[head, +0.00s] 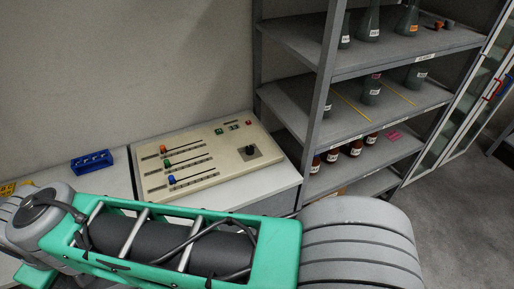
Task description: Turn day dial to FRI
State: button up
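A beige control panel (208,186) lies tilted in the picture on a white counter. A dark round dial (248,151) sits on the right part of the panel. Its markings are too small to read, so I cannot tell which day it points to. My arm crosses the bottom of the view in front of the counter. My gripper is not in view, and nothing is seen touching the dial.
The panel also carries sliders with red (163,149), green (167,163) and blue (171,179) knobs. A blue rack (92,161) stands on the counter at left. A grey shelf unit (312,130) with flasks and bottles rises close to the right.

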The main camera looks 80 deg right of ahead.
aim_at(250, 149)
jog(key=k, duration=0.55)
jog(key=z, duration=1.25)
jog(key=i, duration=0.45)
jog(key=u, duration=0.05)
